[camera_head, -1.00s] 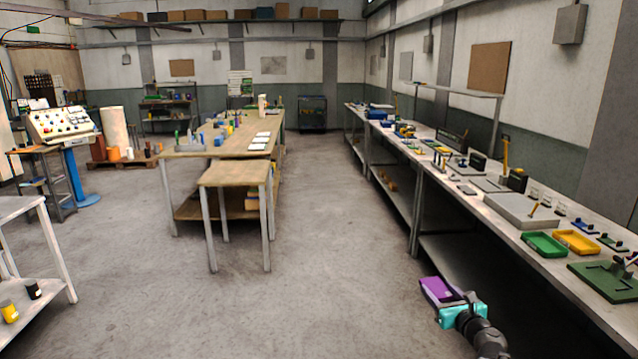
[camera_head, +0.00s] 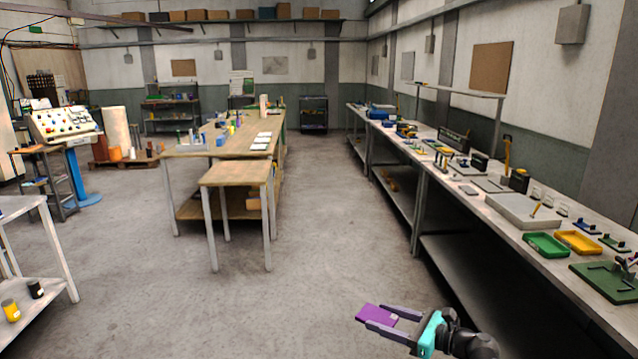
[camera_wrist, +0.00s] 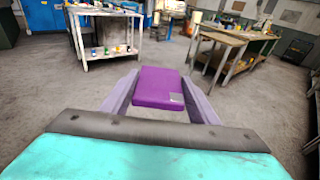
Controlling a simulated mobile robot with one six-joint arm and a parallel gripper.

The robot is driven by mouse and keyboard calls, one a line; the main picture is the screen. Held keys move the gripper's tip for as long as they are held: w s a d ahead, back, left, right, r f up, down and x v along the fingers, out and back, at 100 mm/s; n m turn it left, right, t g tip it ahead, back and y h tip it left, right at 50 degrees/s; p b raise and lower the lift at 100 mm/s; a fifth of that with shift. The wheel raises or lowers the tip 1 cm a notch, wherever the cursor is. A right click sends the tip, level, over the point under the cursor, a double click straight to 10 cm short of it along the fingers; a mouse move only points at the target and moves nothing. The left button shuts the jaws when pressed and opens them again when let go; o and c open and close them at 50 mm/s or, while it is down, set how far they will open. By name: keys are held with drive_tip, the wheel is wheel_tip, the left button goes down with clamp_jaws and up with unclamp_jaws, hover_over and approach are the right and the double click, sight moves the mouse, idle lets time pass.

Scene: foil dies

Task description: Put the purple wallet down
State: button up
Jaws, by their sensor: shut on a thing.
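The purple wallet (camera_head: 378,315) is a flat purple block with a small pale label near one corner. It shows between the fingers in the wrist view (camera_wrist: 158,86). My gripper (camera_head: 384,318) is shut on it, with one grey finger along each side; the fingers also show in the wrist view (camera_wrist: 158,95). The wallet is held out in the air over the bare floor, apart from any table.
A small wooden-topped table (camera_head: 236,173) stands ahead, its top bare, joined to a longer cluttered table (camera_head: 215,150). A long workbench (camera_head: 490,212) on the right carries a green tray (camera_head: 545,244), a yellow tray (camera_head: 578,242) and tools. Open floor (camera_head: 320,230) lies between.

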drive_tip(key=shift+s+a+g, duration=0.2)
drive_tip(key=shift+s+g, duration=0.05)
drive_tip(key=shift+g, duration=0.05)
idle(0.4)
